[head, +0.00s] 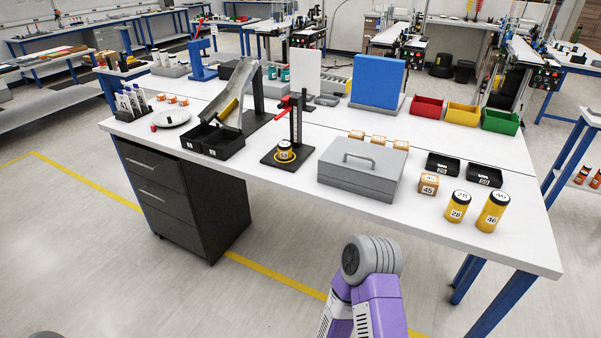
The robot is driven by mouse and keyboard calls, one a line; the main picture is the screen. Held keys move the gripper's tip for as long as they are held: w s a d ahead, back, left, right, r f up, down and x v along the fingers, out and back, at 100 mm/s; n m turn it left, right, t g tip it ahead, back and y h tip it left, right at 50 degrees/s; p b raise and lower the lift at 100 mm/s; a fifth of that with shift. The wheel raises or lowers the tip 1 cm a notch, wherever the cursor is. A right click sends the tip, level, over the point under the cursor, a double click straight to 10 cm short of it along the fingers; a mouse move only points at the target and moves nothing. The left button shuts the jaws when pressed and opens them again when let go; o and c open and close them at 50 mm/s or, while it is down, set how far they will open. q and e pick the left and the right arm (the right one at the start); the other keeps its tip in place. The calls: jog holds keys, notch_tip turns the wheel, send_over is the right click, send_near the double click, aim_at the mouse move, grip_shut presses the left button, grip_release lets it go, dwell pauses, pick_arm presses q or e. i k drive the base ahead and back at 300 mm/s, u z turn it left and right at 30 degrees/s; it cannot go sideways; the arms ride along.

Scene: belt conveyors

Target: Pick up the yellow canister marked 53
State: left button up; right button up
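A small yellow canister (285,151) with a dark top and a white label stands upright on the black base of a stand with a red clamp-like part above it. Its label is small and seems to read 53. A yellow ring surrounds its foot. Two other yellow canisters stand at the right front of the table: a shorter one (457,207) whose label looks like 28 or 26, and a taller one (492,212) marked 46. A purple and grey link of my arm rises at the bottom centre, in front of the table. Neither gripper is in view.
A grey metal box (361,172) with a handle stands right of the stand (270,157). Black bins (210,142) under a sloped chute stand to its left. A small box marked 45 (428,184) and black trays (484,175) are near the canisters. The front edge strip is mostly clear.

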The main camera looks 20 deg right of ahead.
aim_at(284, 148)
jog(key=u, duration=0.35)
jog(key=i, duration=0.5)
jog(key=z, duration=0.6)
jog(key=i, duration=0.95)
jog(key=z, duration=0.75)
